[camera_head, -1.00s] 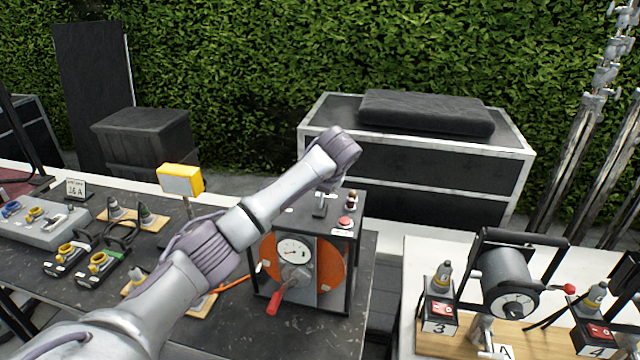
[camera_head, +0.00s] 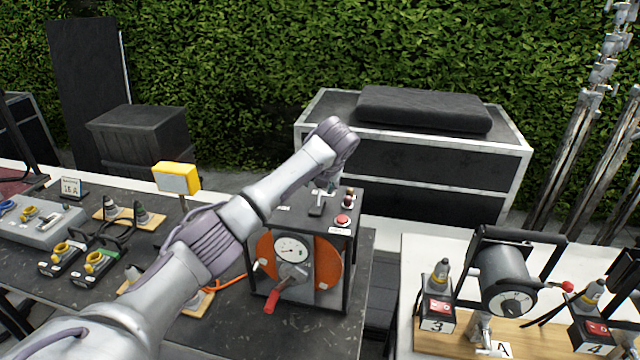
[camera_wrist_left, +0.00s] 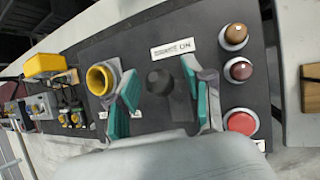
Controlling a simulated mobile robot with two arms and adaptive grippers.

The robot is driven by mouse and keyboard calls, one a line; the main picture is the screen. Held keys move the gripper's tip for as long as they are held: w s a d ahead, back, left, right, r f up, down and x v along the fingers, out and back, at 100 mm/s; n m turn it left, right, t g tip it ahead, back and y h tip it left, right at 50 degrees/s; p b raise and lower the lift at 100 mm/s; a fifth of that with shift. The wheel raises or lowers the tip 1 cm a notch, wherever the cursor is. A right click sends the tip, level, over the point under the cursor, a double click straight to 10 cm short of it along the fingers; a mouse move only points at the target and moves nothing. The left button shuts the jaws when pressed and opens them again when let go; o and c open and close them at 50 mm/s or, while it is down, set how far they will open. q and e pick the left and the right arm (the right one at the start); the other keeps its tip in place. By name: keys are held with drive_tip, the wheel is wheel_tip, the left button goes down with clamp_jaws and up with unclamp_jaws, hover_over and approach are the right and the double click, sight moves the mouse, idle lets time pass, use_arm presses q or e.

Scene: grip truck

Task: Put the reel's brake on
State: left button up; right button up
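The reel unit (camera_head: 348,268) is a black-framed box on the dark table, with an orange reel, a round gauge (camera_head: 291,249) and a red-handled crank (camera_head: 271,300) at its front. Its top carries a small lever (camera_head: 317,206) and a red button (camera_head: 342,220). My left gripper (camera_head: 329,187) points down above that top. In the left wrist view, its teal fingertips (camera_wrist_left: 165,98) are apart, one on either side of a dark round knob (camera_wrist_left: 159,82). I cannot tell whether they touch it. A white label (camera_wrist_left: 173,48) ending in "ON" lies beyond the knob. My right gripper is not in view.
In the wrist view, a yellow-ringed socket (camera_wrist_left: 101,79) sits left of the fingers; a red button (camera_wrist_left: 241,123) and two darker ones sit right. A yellow box on a post (camera_head: 177,178) stands left of the reel. A second table (camera_head: 415,262) holds another drum (camera_head: 504,280).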

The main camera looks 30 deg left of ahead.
use_arm(q)
drive_tip(key=shift+s+r, duration=0.1)
drive_tip(key=shift+r, duration=0.05)
drive_tip(key=v, duration=1.1)
drive_tip(key=shift+r, duration=0.3)
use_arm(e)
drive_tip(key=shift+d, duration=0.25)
use_arm(q)
drive_tip(key=shift+s+d, duration=0.1)
